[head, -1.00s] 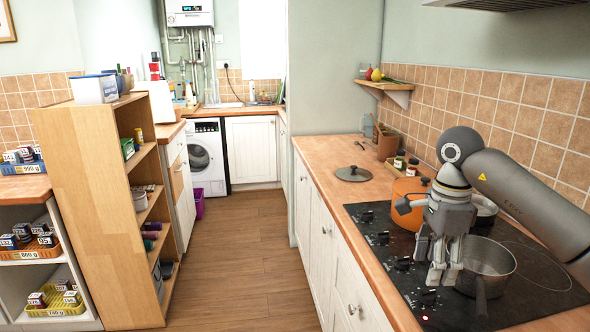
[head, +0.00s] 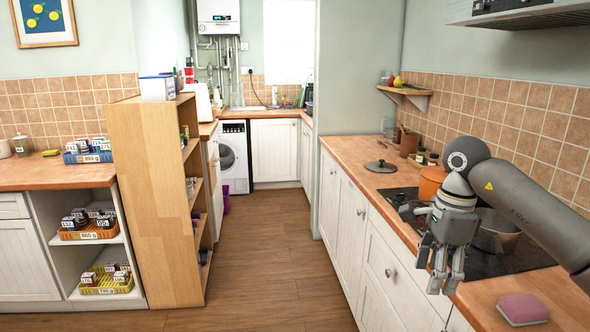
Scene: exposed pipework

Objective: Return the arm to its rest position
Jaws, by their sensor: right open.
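My right arm comes in from the right edge of the head view, over the hob. My right gripper (head: 440,278) points down with its fingers apart and nothing between them. It shows in front of the counter's front edge and the white cupboard fronts. The fingers hide part of the counter edge. A steel pot (head: 497,236) on the black hob (head: 520,256) shows just right of and behind the gripper. An orange pot (head: 431,182) stands behind the wrist, partly hidden. My left gripper is not in view.
A pink sponge (head: 522,309) lies on the wooden counter (head: 372,183) at the front right. A dark lid (head: 381,166) lies farther back. The wooden floor (head: 262,262) is clear between the cupboards and the wooden shelf unit (head: 152,200). A range hood (head: 530,14) hangs at top right.

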